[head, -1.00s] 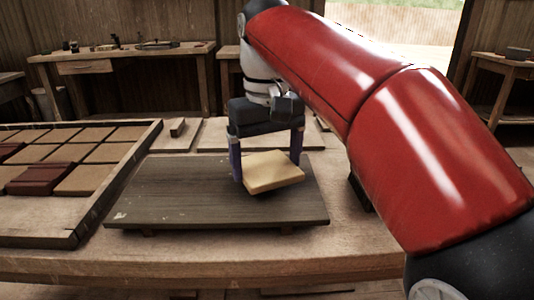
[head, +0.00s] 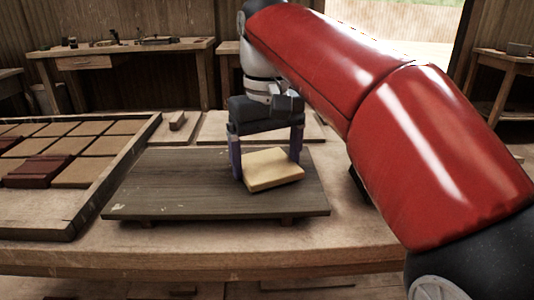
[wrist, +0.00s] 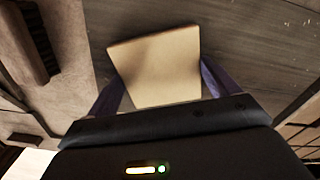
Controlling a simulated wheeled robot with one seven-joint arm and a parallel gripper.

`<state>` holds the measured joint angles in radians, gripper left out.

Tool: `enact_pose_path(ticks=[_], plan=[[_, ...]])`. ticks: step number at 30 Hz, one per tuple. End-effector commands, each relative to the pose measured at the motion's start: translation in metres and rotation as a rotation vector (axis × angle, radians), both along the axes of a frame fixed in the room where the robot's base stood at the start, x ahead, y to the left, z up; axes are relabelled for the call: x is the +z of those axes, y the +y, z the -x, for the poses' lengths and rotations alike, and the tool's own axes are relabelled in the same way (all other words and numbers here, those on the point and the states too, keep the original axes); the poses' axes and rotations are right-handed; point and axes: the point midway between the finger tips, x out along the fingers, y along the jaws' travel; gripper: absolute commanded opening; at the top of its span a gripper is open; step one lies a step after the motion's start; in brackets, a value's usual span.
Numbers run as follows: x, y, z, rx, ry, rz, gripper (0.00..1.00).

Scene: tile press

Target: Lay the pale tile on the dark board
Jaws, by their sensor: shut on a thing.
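The pale tile (head: 273,169) is a flat, square, cream-coloured piece. It is between the fingers of my gripper (head: 266,166), which is shut on it, over the right half of the dark board (head: 165,190). The tile sits very low at the board, slightly tilted in the head view; I cannot tell whether its underside touches fully. In the wrist view the tile (wrist: 158,68) lies between the two purple fingers (wrist: 163,88), turned a little relative to them, with the dark board (wrist: 245,40) behind it.
A wooden tray (head: 95,190) with several tan and dark red tiles stands at the left on the workbench (head: 330,238). A small wooden block (head: 177,121) lies on a plank behind the board. The board's left half is bare.

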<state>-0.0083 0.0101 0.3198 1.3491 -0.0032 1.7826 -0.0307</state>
Motion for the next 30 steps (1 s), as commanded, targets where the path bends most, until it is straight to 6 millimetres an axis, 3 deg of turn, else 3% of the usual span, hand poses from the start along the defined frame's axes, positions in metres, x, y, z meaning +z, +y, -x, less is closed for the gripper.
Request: enact_pose_path(ticks=[6, 7, 10, 19, 30], plan=[[-0.005, 0.0, 0.0, 0.0, -0.001, 0.0, 0.52], [-0.005, 0.0, 0.0, 0.0, -0.001, 0.0, 0.88], [-0.004, 0.0, 0.0, 0.0, -0.001, 0.0, 1.0], [0.003, 0.0, 0.0, 0.0, -0.001, 0.0, 1.0], [0.062, 0.001, -0.001, 0.002, -0.002, -0.002, 1.0]])
